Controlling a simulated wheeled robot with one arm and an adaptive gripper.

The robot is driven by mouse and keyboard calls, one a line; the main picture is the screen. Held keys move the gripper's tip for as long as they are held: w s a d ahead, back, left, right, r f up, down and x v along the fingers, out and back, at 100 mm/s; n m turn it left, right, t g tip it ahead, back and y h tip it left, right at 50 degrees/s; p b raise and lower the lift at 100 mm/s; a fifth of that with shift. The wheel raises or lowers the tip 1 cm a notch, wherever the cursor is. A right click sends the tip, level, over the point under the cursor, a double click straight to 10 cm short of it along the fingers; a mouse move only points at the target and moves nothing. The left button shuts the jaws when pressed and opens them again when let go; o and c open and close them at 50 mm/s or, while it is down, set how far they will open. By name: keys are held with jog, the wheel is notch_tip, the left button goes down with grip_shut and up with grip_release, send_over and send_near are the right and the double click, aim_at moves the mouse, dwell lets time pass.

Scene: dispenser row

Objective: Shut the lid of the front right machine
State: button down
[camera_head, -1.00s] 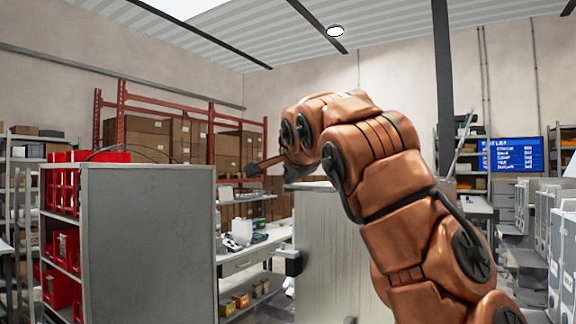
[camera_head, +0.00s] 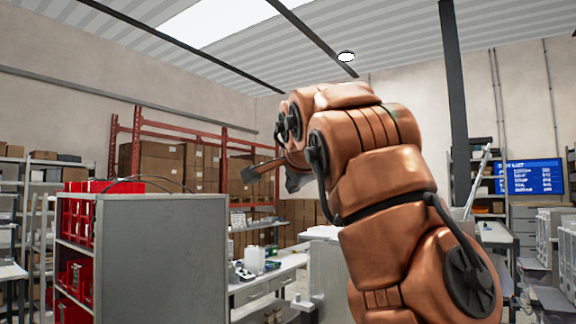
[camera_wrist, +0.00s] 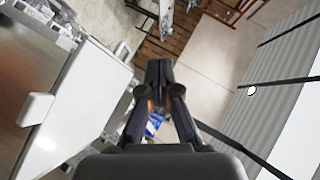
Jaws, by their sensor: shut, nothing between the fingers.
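Pale grey box-like units (camera_head: 566,250) stand in a row at the right edge of the head view, partly cut off. I cannot tell which one is the front right machine, and no lid can be made out. My gripper (camera_wrist: 158,72) is shut and empty in the wrist view, held in the air. In the head view its dark tip (camera_head: 250,174) points left, well away from these units.
A grey cabinet (camera_head: 160,260) with red bins (camera_head: 78,222) stands at the left. Behind it are a white workbench (camera_head: 262,282) and red racking with cartons (camera_head: 155,165). A blue screen (camera_head: 530,177) hangs at the back right. A white panel (camera_wrist: 85,95) fills the wrist view's left.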

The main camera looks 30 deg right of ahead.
jog(key=shift+s+a+r, duration=0.25)
jog(key=shift+a+r, duration=0.15)
jog(key=shift+r, duration=0.1)
jog(key=shift+s+a+r, duration=0.2)
jog(key=shift+a+r, duration=0.2)
jog(key=shift+r, duration=0.05)
jog(key=shift+s+a+r+p, duration=0.1)
jog(key=shift+a+r+p, duration=0.15)
jog(key=shift+r+p, duration=0.05)
